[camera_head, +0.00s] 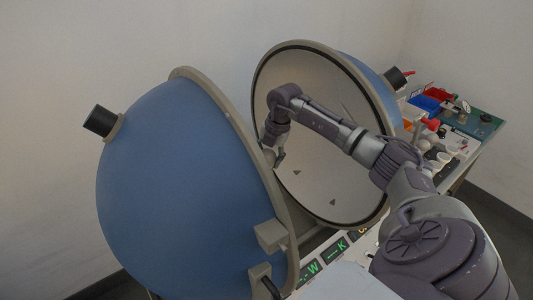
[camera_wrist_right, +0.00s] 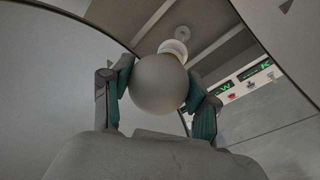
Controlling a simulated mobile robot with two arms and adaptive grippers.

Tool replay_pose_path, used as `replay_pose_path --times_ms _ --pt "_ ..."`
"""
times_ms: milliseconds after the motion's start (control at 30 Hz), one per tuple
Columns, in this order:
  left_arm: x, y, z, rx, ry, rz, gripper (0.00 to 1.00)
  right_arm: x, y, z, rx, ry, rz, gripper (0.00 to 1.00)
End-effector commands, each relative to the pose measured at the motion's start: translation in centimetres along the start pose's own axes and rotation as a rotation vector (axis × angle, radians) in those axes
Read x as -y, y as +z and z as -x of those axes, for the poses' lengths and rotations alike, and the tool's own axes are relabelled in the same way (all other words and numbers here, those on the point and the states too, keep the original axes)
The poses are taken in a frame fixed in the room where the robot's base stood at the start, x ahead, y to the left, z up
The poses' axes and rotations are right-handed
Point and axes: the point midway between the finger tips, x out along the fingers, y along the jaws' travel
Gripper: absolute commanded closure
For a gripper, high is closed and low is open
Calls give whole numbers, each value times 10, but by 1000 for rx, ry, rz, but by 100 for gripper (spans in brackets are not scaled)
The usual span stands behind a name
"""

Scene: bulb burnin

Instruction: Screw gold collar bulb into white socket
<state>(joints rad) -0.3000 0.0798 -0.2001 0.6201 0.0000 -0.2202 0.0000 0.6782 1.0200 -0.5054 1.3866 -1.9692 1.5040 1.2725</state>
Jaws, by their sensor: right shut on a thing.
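In the right wrist view a round white bulb (camera_wrist_right: 158,86) sits between the two green-padded fingers of my right gripper (camera_wrist_right: 160,92), which is shut on it. Its far end points at a white ring-shaped socket (camera_wrist_right: 174,46) just behind it. A thin gold-toned edge shows between globe and ring; whether the bulb touches or sits in the socket I cannot tell. In the head view my right gripper (camera_head: 272,152) is between the two halves of the open sphere, partly hidden by the left half's rim. The bulb is not distinguishable there. My left gripper is not in view.
The blue left hemisphere (camera_head: 185,190) and the white-lined right hemisphere (camera_head: 310,150) stand close on either side of my right gripper. Green-lit displays (camera_head: 313,268) are below. A bench at right holds a green board (camera_head: 484,125), a blue bin (camera_head: 424,103) and small parts.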

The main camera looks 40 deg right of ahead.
Motion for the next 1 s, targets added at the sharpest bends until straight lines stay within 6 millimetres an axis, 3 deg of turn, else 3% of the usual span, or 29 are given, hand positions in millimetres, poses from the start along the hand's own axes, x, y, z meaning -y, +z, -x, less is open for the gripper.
replay_pose_path --times_ms 33,1000 --pt "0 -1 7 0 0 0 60 9 -1 -3 14 -33 -69 76" --pt "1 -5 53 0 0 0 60 8 -10 -5 371 -28 -1646 76"
